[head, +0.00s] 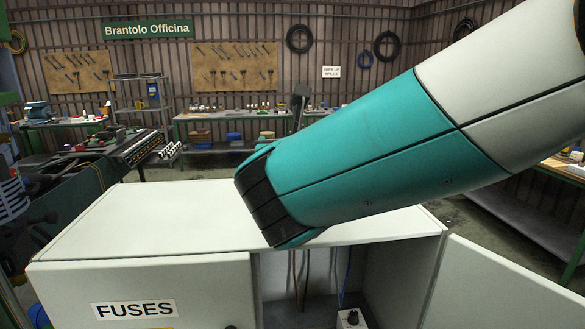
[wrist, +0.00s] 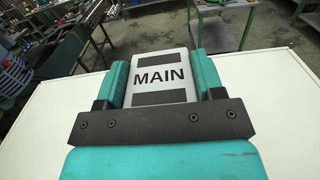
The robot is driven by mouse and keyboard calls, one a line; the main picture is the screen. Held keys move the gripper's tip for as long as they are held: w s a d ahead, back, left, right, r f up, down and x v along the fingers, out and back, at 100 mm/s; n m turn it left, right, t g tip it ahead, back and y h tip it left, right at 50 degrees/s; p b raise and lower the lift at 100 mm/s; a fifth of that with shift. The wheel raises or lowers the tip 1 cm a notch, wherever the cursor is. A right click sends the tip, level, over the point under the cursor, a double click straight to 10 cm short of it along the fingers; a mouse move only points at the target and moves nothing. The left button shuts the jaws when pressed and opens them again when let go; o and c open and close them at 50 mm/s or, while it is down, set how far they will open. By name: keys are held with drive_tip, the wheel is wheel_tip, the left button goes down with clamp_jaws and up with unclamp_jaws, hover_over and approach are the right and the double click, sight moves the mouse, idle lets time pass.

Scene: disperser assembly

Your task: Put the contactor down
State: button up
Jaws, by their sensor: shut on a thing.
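The contactor (wrist: 158,63) is a pale grey block with dark bands and a "MAIN" label, seen in the wrist view. My gripper (wrist: 161,78) is shut on it, with one teal finger along each side. Behind it is the white top of a cabinet (wrist: 270,120); I cannot tell whether the contactor touches that top. In the head view my arm crosses the picture over the cabinet (head: 130,220) and the contactor cannot be made out.
The cabinet front bears a "FUSES" label (head: 134,309). Its open bay holds hanging wires and a small white device (head: 351,319), with an open door (head: 500,290) at right. A cluttered dark bench (head: 75,190) stands left. The cabinet top's left part is clear.

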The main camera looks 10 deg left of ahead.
drive_tip(key=shift+f, duration=2.25)
drive_tip(key=shift+f, duration=0.15)
drive_tip(key=o, duration=1.1)
drive_tip(key=b+v, duration=0.4)
drive_tip(key=v, duration=0.7)
drive_tip(key=shift+s+b, duration=0.15)
drive_tip(key=shift+b, duration=0.15)
drive_tip(key=shift+s+d, duration=0.2)
drive_tip(key=shift+s, duration=0.15)
